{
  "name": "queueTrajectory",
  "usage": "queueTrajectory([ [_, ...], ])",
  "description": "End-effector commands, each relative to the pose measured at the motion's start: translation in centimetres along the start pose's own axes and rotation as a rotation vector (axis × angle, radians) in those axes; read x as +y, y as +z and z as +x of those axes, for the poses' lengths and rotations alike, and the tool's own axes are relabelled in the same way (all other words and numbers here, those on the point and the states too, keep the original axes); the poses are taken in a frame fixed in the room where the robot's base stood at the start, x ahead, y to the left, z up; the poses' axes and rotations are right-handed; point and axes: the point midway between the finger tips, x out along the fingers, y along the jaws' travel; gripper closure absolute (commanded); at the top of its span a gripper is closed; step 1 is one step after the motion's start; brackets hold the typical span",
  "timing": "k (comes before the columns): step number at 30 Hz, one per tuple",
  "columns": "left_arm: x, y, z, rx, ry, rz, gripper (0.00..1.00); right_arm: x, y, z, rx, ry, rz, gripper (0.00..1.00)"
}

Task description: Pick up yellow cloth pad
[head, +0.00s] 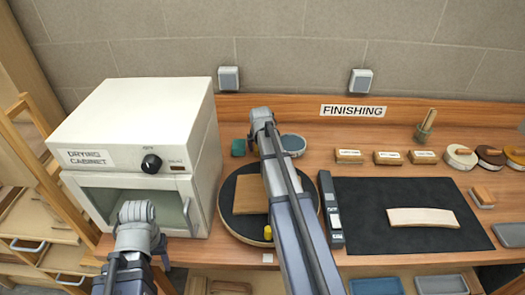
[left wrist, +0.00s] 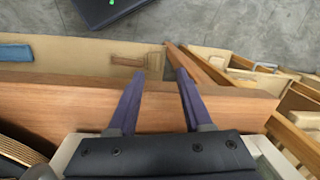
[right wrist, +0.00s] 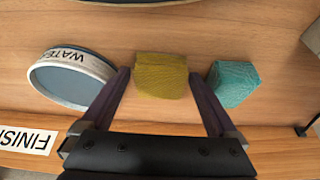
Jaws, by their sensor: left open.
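The yellow cloth pad (right wrist: 161,76) lies on the wooden bench in the right wrist view, between the tips of my right gripper (right wrist: 159,74). The fingers are spread, one on each side, with narrow gaps seeming to show beside the pad. In the head view my right arm hides the pad. My left gripper (left wrist: 160,74) is open and empty in the left wrist view, over the bench's front edge. In the head view its arm is in front of the drying cabinet, and its fingers do not show.
A teal pad (right wrist: 233,84) sits close outside one right finger, and a round water dish (right wrist: 70,78) close outside the other. The drying cabinet (head: 140,120) stands at left. A black mat (head: 360,215) with a curved wooden strip (head: 422,217) lies right of my right arm.

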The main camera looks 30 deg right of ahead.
Motion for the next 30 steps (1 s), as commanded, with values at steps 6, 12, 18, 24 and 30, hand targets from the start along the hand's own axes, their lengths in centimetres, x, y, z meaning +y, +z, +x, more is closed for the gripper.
queueTrajectory([
  [6, 0.00, 0.00, 0.00, 0.000, 0.000, 0.000, 0.50, -0.01, 0.01, -0.01, 0.000, 0.000, 0.000, 0.31],
  [12, 0.00, 0.00, 0.00, 0.000, 0.000, 0.000, 0.50, -0.02, 0.01, 0.00, 0.000, 0.000, 0.000, 0.54],
  [18, 0.00, 0.00, 0.00, 0.000, 0.000, 0.000, 0.50, -0.02, 0.01, 0.00, 0.000, 0.000, 0.000, 0.76],
  [24, 0.00, 0.00, -0.01, 0.000, 0.000, 0.000, 0.50, -0.02, 0.00, -0.02, 0.000, 0.000, 0.000, 0.77],
  [30, -0.06, 0.04, -0.66, 0.000, 0.000, 0.000, 0.50, -0.02, -0.24, -0.62, 0.000, 0.000, 0.000, 0.77],
])
